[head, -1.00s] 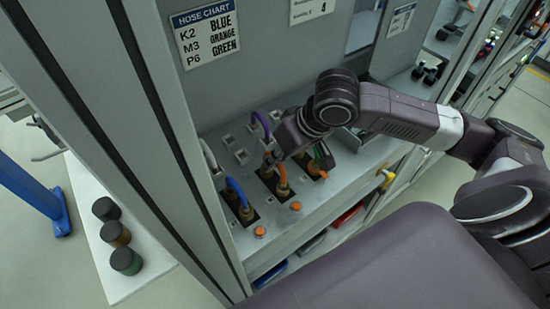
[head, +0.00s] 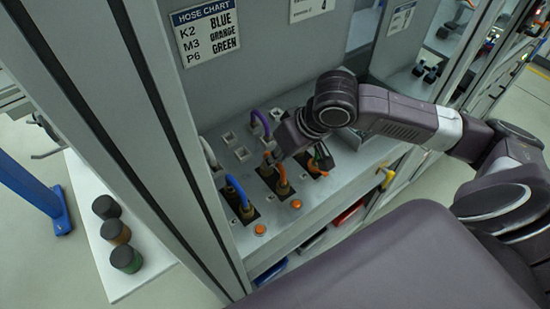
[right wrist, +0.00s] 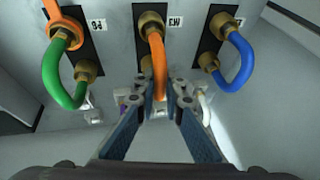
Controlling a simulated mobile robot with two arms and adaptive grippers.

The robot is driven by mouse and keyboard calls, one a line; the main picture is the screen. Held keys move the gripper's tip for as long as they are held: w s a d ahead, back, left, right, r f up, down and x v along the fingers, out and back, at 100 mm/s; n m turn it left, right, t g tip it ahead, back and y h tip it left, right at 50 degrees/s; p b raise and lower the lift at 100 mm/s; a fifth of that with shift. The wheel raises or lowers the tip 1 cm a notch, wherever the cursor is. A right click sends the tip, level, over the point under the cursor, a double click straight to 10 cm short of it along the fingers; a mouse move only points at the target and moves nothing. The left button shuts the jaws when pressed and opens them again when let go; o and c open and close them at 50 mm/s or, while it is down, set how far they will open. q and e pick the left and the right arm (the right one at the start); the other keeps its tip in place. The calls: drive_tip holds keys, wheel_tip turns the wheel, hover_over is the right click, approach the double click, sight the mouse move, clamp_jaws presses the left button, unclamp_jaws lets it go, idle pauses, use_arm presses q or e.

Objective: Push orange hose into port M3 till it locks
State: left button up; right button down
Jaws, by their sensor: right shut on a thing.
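The orange hose (head: 281,172) at the middle port shows in the head view. In the right wrist view the orange hose (right wrist: 158,62) bends from a brass fitting (right wrist: 150,22) on the black plate marked M3 (right wrist: 173,22) down between my fingers. My right gripper (right wrist: 159,88) is shut on this hose; its head-view fingertips (head: 273,158) are partly hidden by the wrist. A second brass fitting sits on the M3 plate behind the hose. I cannot tell whether the hose end is fully seated. My left gripper is out of view.
A purple hose (head: 261,122) and orange buttons (head: 260,229) are close by. A cabinet post (head: 185,150) stands left. Dark-topped caps (head: 126,260) sit on a white board.

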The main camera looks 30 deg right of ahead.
drive_tip(key=c, duration=1.9)
unclamp_jaws()
drive_tip(key=shift+c, duration=0.2)
drive_tip(key=v, duration=1.2)
